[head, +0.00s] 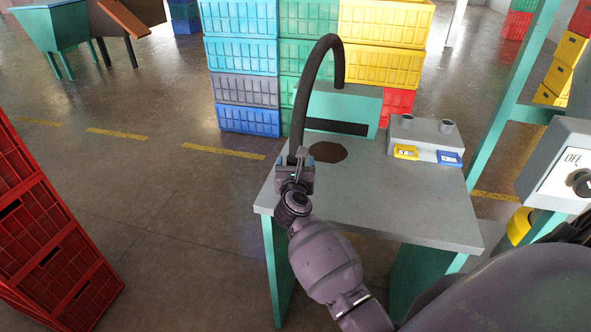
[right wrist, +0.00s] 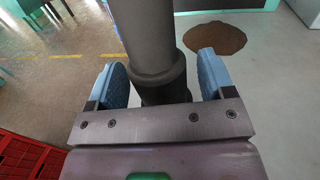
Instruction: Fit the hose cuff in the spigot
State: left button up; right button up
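A black hose arches from the green housing at the back of the grey table and comes down at the table's left side (head: 303,95). Its hanging end carries a thicker dark cuff (right wrist: 158,78). My right gripper (head: 300,160) is at this hanging end. In the right wrist view the blue finger pads of my right gripper (right wrist: 163,80) stand on both sides of the hose, with gaps showing, so it is open around it. Two short grey spigots, the left one (head: 407,120) and the right one (head: 447,126), stand on a grey block. My left gripper is not in view.
The grey block (head: 425,139) bears a yellow tag (head: 405,152) and a blue tag (head: 449,158). The table top (head: 400,200) is otherwise clear except for a dark round patch (head: 328,152). Red crates (head: 50,240) stand at left; a switch box (head: 560,170) is at right.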

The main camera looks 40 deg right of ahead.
jog(key=c, duration=0.9)
jog(key=shift+r, duration=0.1)
jog(key=shift+c, duration=0.2)
